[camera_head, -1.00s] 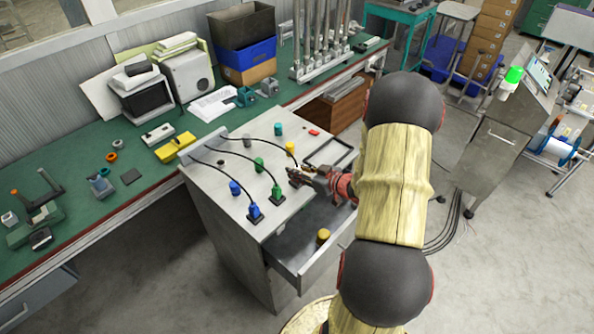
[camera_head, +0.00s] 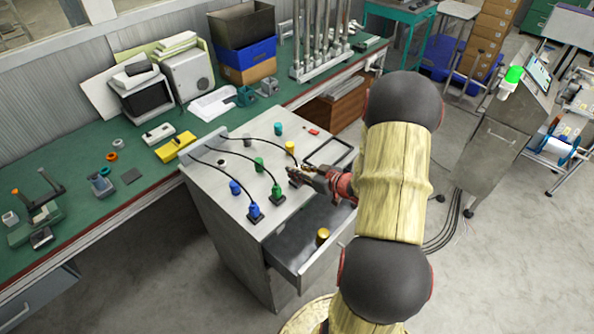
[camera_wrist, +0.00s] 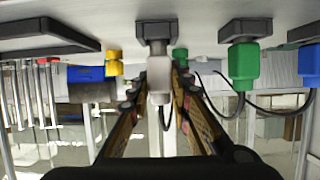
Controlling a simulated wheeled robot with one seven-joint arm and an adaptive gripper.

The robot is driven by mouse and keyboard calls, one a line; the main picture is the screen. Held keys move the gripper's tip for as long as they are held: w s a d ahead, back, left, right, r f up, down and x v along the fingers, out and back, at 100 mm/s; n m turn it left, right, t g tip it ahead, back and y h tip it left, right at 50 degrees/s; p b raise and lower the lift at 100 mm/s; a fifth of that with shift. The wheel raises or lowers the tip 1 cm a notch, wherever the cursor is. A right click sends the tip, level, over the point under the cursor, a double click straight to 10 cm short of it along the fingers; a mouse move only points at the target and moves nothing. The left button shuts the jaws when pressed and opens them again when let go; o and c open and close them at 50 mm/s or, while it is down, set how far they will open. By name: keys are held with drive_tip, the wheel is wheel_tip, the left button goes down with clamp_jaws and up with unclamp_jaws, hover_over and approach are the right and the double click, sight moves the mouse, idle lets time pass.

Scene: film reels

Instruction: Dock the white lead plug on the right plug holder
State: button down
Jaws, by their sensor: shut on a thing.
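The white lead plug (camera_wrist: 159,80) is in the middle of the wrist view, between the fingers of my gripper (camera_wrist: 158,92). The picture is upside down. The plug's end meets the dark right plug holder (camera_wrist: 156,32), lined up with it; whether it is fully seated I cannot tell. A lead hangs from the plug. In the head view my gripper (camera_head: 300,178) is low over the cabinet top and hides the white plug. A green plug (camera_head: 277,192) and a blue plug (camera_head: 254,210) stand upright on the neighbouring holders.
The cabinet top (camera_head: 250,180) carries a yellow (camera_head: 290,147), a teal (camera_head: 278,129), a green (camera_head: 259,163) and a blue cylinder (camera_head: 234,187). A black-rimmed tray (camera_head: 345,146) lies behind my gripper.

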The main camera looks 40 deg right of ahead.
drive_tip(key=shift+f+b, duration=0.35)
drive_tip(key=shift+f, duration=0.25)
drive_tip(key=c, duration=1.9)
unclamp_jaws()
drive_tip(key=a+p+v, duration=0.1)
drive_tip(key=p+v, duration=0.5)
drive_tip(key=v, duration=0.5)
drive_tip(key=shift+d, duration=0.45)
drive_tip(key=shift+r, duration=0.1)
